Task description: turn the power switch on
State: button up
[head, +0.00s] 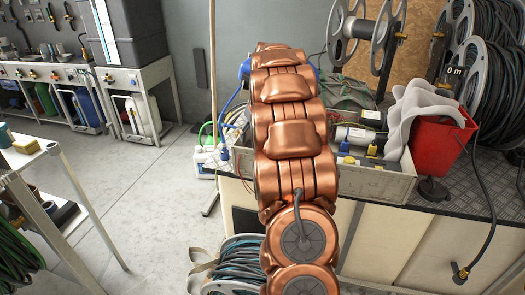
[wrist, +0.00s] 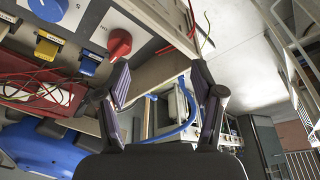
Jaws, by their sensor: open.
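A red rotary knob (wrist: 119,43), which looks like the power switch, sits on a grey panel (wrist: 150,25) in the upper left of the wrist view. Its on or off position cannot be told. My gripper (wrist: 162,85) is open and empty, its two dark fingers spread wide. The left fingertip appears just below the knob in the picture, and I see no clear contact. In the head view my copper arm reaches away and hides the gripper; the knob is not visible there.
Yellow (wrist: 47,48) and blue (wrist: 90,62) blocks sit beside the knob, near red cables (wrist: 35,88). In the head view a grey crate (head: 385,183) of parts, a red bin (head: 440,150) and hose reels (head: 490,80) stand on the right bench.

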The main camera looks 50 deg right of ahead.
jog(key=shift+h, duration=0.3)
jog(key=w+d+f, duration=0.1)
jog(key=d+f, duration=0.1)
jog(key=f, duration=0.1)
jog(key=w+d+f, duration=0.1)
jog(key=d+f, duration=0.2)
jog(key=w+d+f, duration=0.1)
jog(key=d+f, duration=0.2)
jog(key=f, duration=0.1)
jog(key=shift+t, duration=0.3)
